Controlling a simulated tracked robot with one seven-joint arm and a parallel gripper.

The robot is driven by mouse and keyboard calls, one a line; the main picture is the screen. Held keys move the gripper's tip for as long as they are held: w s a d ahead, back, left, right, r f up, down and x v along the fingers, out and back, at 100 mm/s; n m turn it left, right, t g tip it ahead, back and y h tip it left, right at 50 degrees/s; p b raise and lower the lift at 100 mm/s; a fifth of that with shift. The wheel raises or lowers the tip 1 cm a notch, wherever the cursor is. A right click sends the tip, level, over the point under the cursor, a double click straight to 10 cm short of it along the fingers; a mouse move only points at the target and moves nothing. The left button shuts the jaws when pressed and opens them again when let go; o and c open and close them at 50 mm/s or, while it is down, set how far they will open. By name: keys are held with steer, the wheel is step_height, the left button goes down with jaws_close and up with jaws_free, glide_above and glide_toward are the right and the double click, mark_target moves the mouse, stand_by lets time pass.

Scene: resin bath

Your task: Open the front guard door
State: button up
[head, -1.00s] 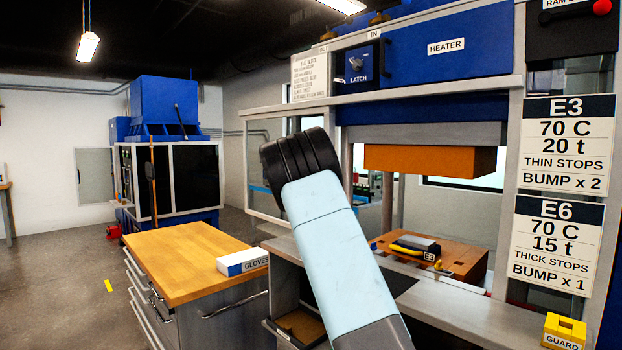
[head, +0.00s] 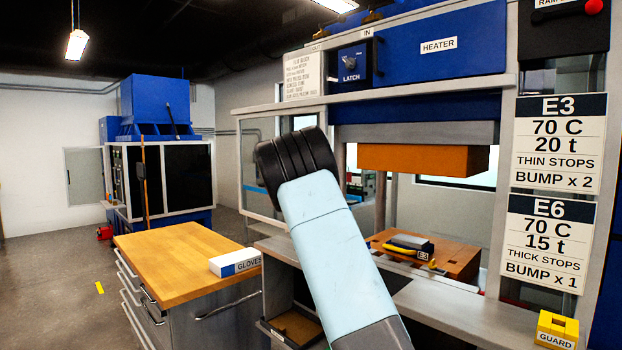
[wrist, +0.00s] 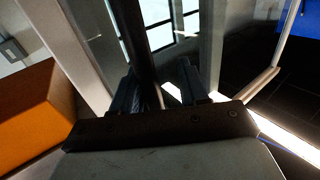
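The front guard door (head: 241,165) is a clear panel in a pale frame at the left of the press. It stands out at an angle from the opening, so it looks at least partly open. My arm hides its right part. My gripper (head: 272,215) is hidden behind my black wrist in the head view. In the wrist view my gripper (wrist: 160,85) has its two dark fingers apart, with a dark bar (wrist: 137,40), apparently the door handle, between them. A gap shows beside the bar; contact is unclear.
An orange heated block (head: 425,159) hangs in the press above a brown block with a yellow-black tool (head: 410,243). A wooden-topped cabinet (head: 180,260) with a gloves box (head: 235,262) stands left. A yellow GUARD block (head: 557,330) is at lower right.

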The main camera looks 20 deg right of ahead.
steer(key=shift+a, duration=0.1)
steer(key=v, duration=1.3)
steer(key=shift+s, duration=0.3)
steer(key=shift+a+f, duration=0.1)
steer(key=s+a+n+g+y, duration=0.2)
steer(key=s+y, duration=0.3)
steer(key=s, duration=0.8)
steer(key=s+a+n+g+y, duration=0.25)
steer(key=s+y, duration=0.35)
steer(key=s, duration=0.8)
steer(key=s+f+g+h, duration=0.1)
steer(key=s+f, duration=0.4)
steer(key=s, duration=0.9)
steer(key=s+f+n+g+h, duration=0.1)
steer(key=s+f+g, duration=0.3)
steer(key=s, duration=1.1)
step_height(320, 180, down, 3)
steer(key=shift+r, duration=0.2)
